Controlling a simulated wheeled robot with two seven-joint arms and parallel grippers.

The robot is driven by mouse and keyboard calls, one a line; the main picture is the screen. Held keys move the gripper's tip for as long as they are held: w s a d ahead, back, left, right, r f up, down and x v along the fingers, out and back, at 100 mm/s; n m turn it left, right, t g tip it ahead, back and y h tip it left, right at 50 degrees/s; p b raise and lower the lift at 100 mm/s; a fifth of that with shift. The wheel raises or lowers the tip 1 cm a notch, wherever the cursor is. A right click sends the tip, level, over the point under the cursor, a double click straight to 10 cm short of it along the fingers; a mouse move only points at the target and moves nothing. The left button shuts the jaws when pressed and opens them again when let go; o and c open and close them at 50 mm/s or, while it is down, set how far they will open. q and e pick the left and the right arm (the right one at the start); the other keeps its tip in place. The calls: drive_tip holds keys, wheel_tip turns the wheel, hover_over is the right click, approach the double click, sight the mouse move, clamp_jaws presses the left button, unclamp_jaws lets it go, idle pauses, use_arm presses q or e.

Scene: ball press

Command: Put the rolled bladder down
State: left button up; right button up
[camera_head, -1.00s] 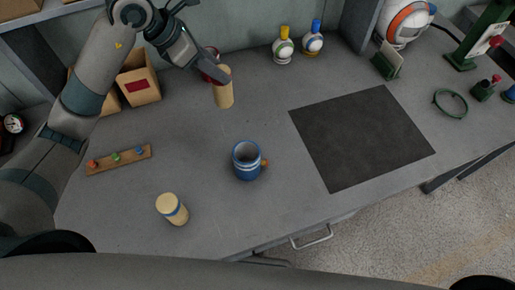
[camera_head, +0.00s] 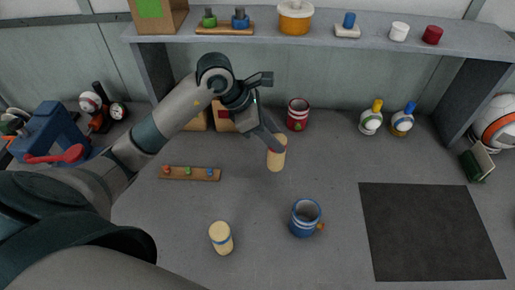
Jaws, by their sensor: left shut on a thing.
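The rolled bladder (camera_head: 276,156) is a tan upright cylinder toward the back of the grey bench. My left gripper (camera_head: 275,143) is shut on its upper part, reaching down from the upper left. I cannot tell whether the cylinder's bottom touches the bench. My right gripper is not in the picture.
A red can (camera_head: 297,114) stands behind the held roll. A wooden strip with coloured pegs (camera_head: 190,174) lies to the left. A dark mat (camera_head: 430,232) covers the right. Two capped bottles (camera_head: 371,118) stand at the back. A shelf (camera_head: 270,30) spans above. Bench between is clear.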

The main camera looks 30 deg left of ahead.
use_arm(q)
drive_tip(key=a+f, duration=0.1)
drive_tip(key=s+a, duration=0.1)
drive_tip(key=s+a+f+p, duration=0.1)
drive_tip(key=shift+s+a+f, duration=0.15)
drive_tip(key=shift+a+f, duration=0.2)
drive_tip(key=shift+a, duration=0.05)
wheel_tip(320, 180, down, 4)
drive_tip(key=shift+p, duration=1)
drive_tip(key=shift+f, duration=0.1)
drive_tip(key=o, duration=1.3)
drive_tip(key=shift+o, duration=0.2)
